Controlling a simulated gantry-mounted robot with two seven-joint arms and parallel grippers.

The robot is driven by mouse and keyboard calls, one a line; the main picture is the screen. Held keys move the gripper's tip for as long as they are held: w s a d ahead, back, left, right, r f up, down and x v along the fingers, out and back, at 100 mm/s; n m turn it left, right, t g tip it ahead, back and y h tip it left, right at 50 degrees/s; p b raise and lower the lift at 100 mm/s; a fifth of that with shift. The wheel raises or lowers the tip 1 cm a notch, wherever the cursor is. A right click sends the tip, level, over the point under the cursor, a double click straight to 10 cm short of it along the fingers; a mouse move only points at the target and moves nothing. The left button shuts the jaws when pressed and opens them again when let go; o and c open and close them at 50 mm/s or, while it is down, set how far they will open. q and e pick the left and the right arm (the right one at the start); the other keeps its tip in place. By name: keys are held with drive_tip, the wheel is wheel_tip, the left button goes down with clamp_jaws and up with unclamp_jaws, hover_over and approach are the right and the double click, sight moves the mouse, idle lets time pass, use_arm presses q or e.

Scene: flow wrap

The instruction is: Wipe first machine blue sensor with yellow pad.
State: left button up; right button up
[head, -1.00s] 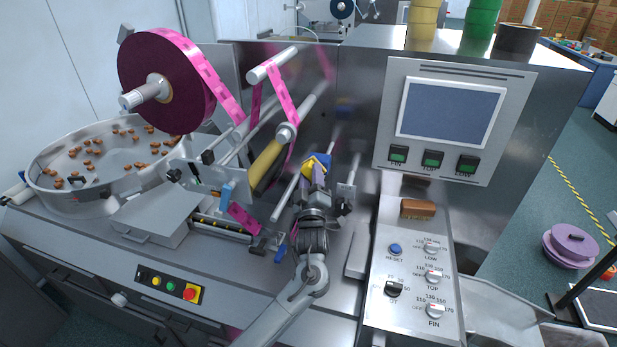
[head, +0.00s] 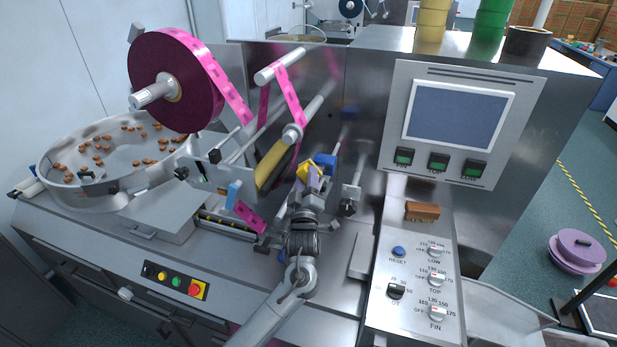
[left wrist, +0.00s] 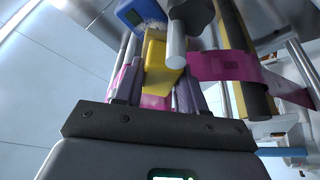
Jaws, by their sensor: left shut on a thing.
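My left gripper (head: 308,183) is shut on the yellow pad (head: 304,171), in front of the machine's back panel. The left wrist view shows the pad (left wrist: 155,66) between the two fingers. The blue sensor (head: 326,162) is just right of the pad in the head view. In the left wrist view the sensor (left wrist: 139,13) is beyond the pad's far end, with a pale, speckled patch at its near edge. The pad's end is very close to the sensor; I cannot tell whether they touch. My right gripper is not in view.
The yellow roller (head: 272,164) and pink film (head: 290,95) are close on the left of my gripper. A metal bracket (head: 350,200) stands on the right. A brown brush (head: 422,211) lies above the control panel's knobs. The film reel (head: 172,80) is at upper left.

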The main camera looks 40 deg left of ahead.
use_arm(q)
drive_tip(key=s+p, duration=0.1)
drive_tip(key=s, duration=0.1)
drive_tip(key=s+d+p, duration=0.1)
drive_tip(key=s, duration=0.1)
drive_tip(key=shift+d+r, duration=0.1)
drive_tip(key=shift+d, duration=0.1)
drive_tip(key=shift+s+d, duration=0.15)
drive_tip(key=shift+s, duration=0.3)
drive_tip(key=s, duration=0.1)
drive_tip(key=s+d+p, duration=0.1)
drive_tip(key=shift+s+p, duration=0.3)
drive_tip(key=shift+s, duration=0.1)
idle(0.3)
drive_tip(key=shift+w, duration=0.2)
